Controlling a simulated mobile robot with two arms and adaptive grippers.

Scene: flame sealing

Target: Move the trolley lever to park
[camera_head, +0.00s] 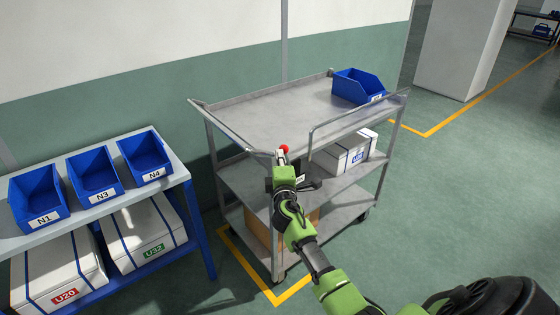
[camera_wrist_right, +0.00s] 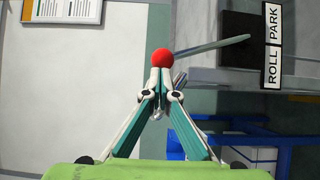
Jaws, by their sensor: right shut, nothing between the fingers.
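The trolley (camera_head: 262,112) stands against the wall, its lever's red knob (camera_head: 284,148) at the near corner. In the right wrist view the red knob (camera_wrist_right: 162,57) sits right at my right fingertips (camera_wrist_right: 161,74), with the thin lever rod (camera_wrist_right: 215,46) running from it toward a dark box (camera_wrist_right: 241,39). A label plate (camera_wrist_right: 272,45) there reads ROLL and PARK, turned sideways; the knob is level with the ROLL half. My right gripper (camera_head: 282,160) is shut and empty. I cannot tell whether the fingertips touch the knob. My left gripper is out of view.
A blue bin (camera_head: 358,85) stands on the trolley's top shelf and a white box (camera_head: 345,154) on its middle shelf. A bench (camera_head: 95,212) with several blue bins is at left. Yellow lines (camera_head: 250,268) mark the floor; the right floor is open.

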